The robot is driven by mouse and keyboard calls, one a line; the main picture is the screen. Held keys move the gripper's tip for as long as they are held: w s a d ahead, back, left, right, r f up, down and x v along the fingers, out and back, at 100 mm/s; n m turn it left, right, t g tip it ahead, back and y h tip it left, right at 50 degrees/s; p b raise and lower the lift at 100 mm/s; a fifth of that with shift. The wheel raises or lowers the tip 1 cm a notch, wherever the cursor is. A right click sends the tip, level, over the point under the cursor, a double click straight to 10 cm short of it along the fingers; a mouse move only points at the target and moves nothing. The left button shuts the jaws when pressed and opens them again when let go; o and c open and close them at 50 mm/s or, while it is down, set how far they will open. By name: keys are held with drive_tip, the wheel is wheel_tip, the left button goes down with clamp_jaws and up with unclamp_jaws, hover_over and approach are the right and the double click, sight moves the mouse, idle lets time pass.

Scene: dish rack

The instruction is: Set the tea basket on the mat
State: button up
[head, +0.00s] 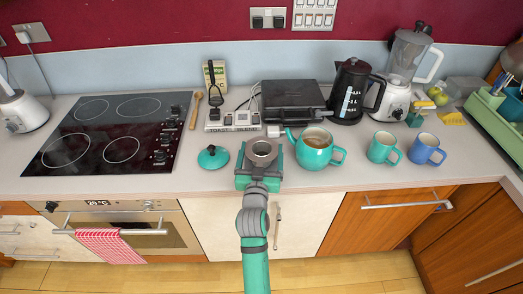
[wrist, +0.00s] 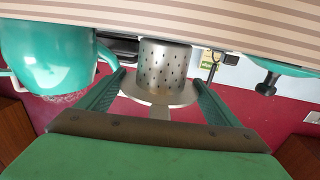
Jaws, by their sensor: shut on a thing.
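The tea basket (head: 262,148) is a grey metal cup with a wide rim and an open top. In the wrist view its perforated wall (wrist: 163,66) shows upside down. My gripper (head: 261,161) is shut on the basket, with one teal finger on each side in the wrist view (wrist: 160,88). The basket looks upright near the counter's front, between the teal teapot (head: 315,150) and its lid (head: 213,157). I cannot tell whether it touches the surface below. A striped surface (wrist: 150,12) spans the wrist view's top; I cannot tell whether it is the mat.
The teapot stands close at right, with two mugs (head: 383,148) (head: 426,150) beyond. Behind are a labelled board (head: 233,120), a black appliance (head: 290,97), a kettle (head: 352,92) and a blender (head: 398,95). The hob (head: 110,132) lies left. Counter right of the lid is narrow.

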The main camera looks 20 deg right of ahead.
drive_tip(key=shift+f, duration=0.25)
idle(0.4)
drive_tip(key=o, duration=0.9)
drive_tip(key=shift+o, duration=0.2)
drive_tip(key=v, duration=1)
drive_tip(key=shift+s, duration=0.4)
drive_tip(key=shift+s+a, duration=0.1)
drive_tip(key=shift+a, duration=0.1)
drive_tip(key=v, duration=1.1)
drive_tip(key=shift+s, duration=0.4)
drive_tip(key=shift+a, duration=0.15)
drive_tip(key=shift+f, duration=0.1)
